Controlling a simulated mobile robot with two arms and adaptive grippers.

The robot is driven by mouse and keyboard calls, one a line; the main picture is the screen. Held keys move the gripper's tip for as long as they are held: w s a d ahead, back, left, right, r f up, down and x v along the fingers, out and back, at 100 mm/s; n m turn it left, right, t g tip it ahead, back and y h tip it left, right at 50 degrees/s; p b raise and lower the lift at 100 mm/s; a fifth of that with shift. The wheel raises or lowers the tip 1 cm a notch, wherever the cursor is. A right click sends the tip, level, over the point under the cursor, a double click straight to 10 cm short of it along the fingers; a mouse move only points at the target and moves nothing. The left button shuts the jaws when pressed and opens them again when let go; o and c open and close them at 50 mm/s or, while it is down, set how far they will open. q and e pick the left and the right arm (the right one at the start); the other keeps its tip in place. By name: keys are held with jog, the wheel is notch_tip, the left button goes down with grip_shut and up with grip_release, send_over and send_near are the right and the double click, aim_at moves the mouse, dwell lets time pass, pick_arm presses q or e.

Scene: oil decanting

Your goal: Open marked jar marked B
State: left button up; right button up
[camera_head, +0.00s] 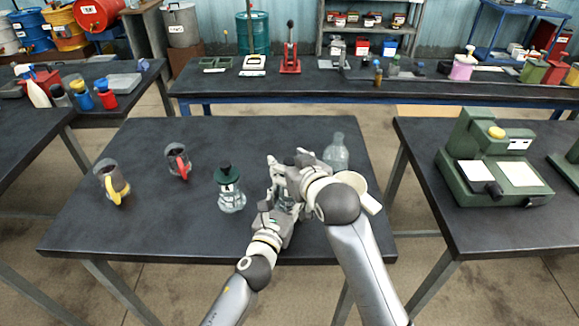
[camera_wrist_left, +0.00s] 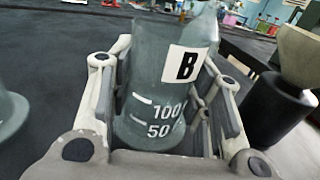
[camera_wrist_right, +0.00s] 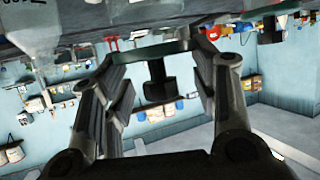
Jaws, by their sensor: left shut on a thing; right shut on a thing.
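Jar B (camera_wrist_left: 150,85) is a grey-green glass jar with a white label reading B and volume marks. My left gripper (camera_head: 284,208) is shut around its body, and both fingers show beside the jar in the left wrist view. My right gripper (camera_head: 286,170) is over the top of jar B in the head view. In the right wrist view its fingers are shut on a dark green lid (camera_wrist_right: 155,50) with a black knob (camera_wrist_right: 157,82) between them. The arms hide most of jar B in the head view.
Another jar with a green lid (camera_head: 230,188) stands left of my grippers. A clear bottle (camera_head: 336,153) stands behind right. A red-handled mug (camera_head: 178,162) and a yellow-handled mug (camera_head: 112,182) stand farther left. The table (camera_head: 150,225) is clear at front left.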

aim_at(290, 161)
pick_arm(q)
jog(key=shift+f, duration=0.1)
pick_arm(e)
jog(key=shift+r, duration=0.1)
jog(key=shift+r, duration=1.95)
pick_arm(q)
jog(key=o, duration=1.5)
jog(key=v, duration=1.2)
jog(key=shift+s, duration=0.1)
pick_arm(e)
jog(key=shift+f, duration=0.15)
